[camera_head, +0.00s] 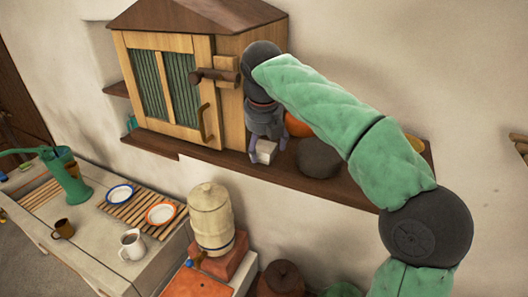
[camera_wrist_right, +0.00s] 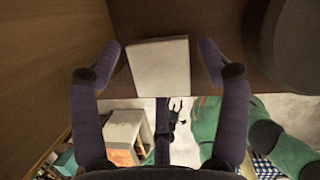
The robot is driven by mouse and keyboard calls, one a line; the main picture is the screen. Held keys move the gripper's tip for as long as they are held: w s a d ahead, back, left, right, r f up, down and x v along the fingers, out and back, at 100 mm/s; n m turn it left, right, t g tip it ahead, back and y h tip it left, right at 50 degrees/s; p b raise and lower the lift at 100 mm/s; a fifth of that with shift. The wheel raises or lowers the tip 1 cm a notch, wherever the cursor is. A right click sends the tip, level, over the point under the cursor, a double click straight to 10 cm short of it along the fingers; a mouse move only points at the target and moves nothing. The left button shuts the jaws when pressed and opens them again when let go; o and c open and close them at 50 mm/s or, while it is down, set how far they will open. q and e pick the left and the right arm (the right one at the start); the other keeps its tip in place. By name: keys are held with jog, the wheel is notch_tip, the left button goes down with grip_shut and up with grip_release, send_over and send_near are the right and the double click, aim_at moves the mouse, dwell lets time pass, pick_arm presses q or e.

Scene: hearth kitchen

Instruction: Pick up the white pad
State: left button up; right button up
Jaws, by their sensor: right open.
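The white pad (camera_head: 264,154) is a small pale block on the dark wooden wall shelf (camera_head: 345,191), near the shelf's front edge and just right of the cabinet. It also shows in the right wrist view (camera_wrist_right: 158,68), lying between the fingertips. My right gripper (camera_head: 268,145) points down over the pad. Its fingers are open, one on each side, with a visible gap between each fingertip (camera_wrist_right: 159,52) and the pad in the wrist view. Nothing is held. My left gripper is not in view.
A wooden cabinet (camera_head: 175,85) with green slatted doors stands close on the left. A dark rounded object (camera_head: 319,158) and an orange one (camera_head: 297,125) sit close on the right. Below are a cream dispenser (camera_head: 211,219) and a counter with plates and mugs.

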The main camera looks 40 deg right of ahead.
jog(key=c, duration=1.4)
jog(key=shift+r, duration=0.15)
jog(key=shift+c, duration=0.2)
jog(key=shift+r, duration=0.2)
notch_tip(320, 180, up, 2)
jog(key=shift+r, duration=0.1)
jog(key=s+a+r, duration=0.9)
jog(key=s+r, duration=0.1)
jog(key=shift+s, duration=0.4)
jog(key=o, duration=1.1)
jog(key=c, duration=0.4)
